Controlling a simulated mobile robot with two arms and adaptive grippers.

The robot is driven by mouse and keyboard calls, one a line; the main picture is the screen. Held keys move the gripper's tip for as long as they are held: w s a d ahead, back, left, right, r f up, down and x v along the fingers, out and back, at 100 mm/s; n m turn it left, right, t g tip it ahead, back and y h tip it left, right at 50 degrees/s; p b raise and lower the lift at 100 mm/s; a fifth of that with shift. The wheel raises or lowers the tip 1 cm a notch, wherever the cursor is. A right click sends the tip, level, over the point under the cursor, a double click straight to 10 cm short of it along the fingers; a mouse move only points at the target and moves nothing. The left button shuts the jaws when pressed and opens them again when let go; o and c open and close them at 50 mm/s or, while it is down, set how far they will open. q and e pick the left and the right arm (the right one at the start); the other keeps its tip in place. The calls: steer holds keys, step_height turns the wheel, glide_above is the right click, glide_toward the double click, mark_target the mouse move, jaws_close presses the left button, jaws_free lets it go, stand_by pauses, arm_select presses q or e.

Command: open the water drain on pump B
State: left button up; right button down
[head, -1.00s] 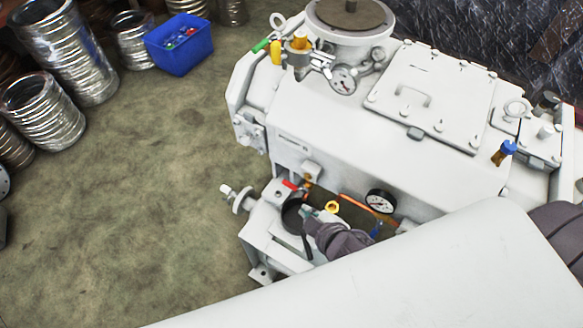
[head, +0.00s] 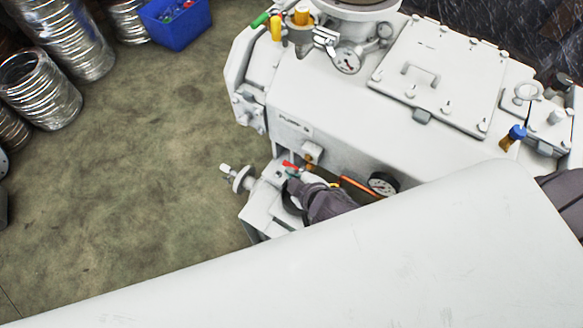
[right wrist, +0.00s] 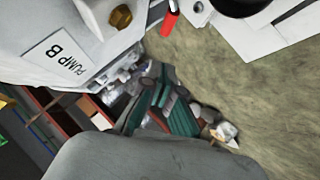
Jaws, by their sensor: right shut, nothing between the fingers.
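Pump B (head: 330,130) is a large white machine with its name label on the side; the label (right wrist: 66,58) reads "PUMP B" in the right wrist view. A small red valve handle (head: 290,165) sits beside a brass fitting (head: 310,163) low on the pump's side. In the right wrist view the red handle (right wrist: 169,20) and brass fitting (right wrist: 120,17) are at the top. My right gripper (head: 296,186) is shut and empty, just below the red handle in the head view and apparently apart from it. It also shows in the right wrist view (right wrist: 155,85). My left gripper is not in view.
A black ring-shaped part (head: 291,203) and a pressure gauge (head: 383,184) lie close to my right gripper. A white knobbed stem (head: 238,178) sticks out left. Metal ducts (head: 40,88) and a blue bin (head: 177,25) stand on the floor, which is clear between.

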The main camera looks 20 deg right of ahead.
mark_target(286, 164)
steer(key=w+f, duration=0.2)
steer(key=f, duration=0.1)
steer(key=w+f, duration=0.1)
steer(key=shift+w+d+f+b, duration=0.25)
steer(key=shift+w+d+b, duration=0.05)
steer(key=shift+w+d, duration=0.1)
steer(key=shift+w+d+f, duration=0.25)
steer(key=shift+f, duration=0.25)
